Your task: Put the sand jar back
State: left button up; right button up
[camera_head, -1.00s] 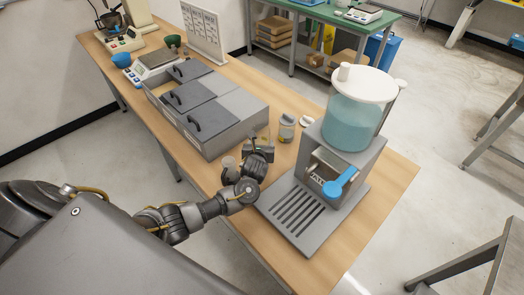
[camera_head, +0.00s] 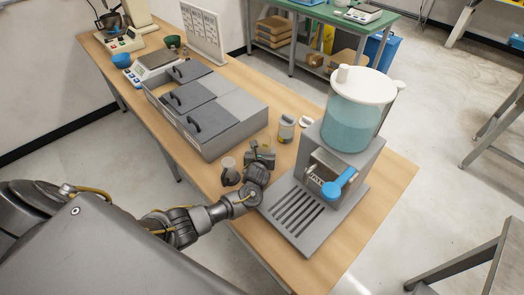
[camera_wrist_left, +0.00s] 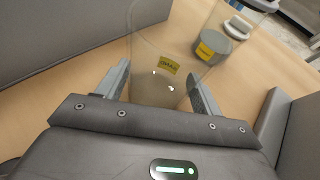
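A clear jar (camera_wrist_left: 150,40) with a yellow label and pale brownish contents stands between the two fingers of my left gripper (camera_wrist_left: 160,80) in the left wrist view. Both fingers lie close against its sides. My right gripper is not in view.
A grey-lidded jar (camera_head: 286,128) with a yellow label and a small white item (camera_head: 305,122) stand beyond the gripper. A grey lidded bin unit (camera_head: 235,138) is left. A dispenser with a blue lever (camera_head: 345,182) and slotted tray (camera_head: 275,213) is right.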

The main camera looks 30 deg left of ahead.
pick_arm(q)
jog(key=shift+o, duration=1.4)
jog(key=shift+r, duration=0.15)
jog(key=shift+s+r, duration=0.1)
jog(key=shift+s, duration=0.15)
jog(key=p+v, duration=0.1)
jog(key=v, duration=1)
jog(key=shift+s+d+r, duration=0.15)
jog(key=shift+s+d, duration=0.05)
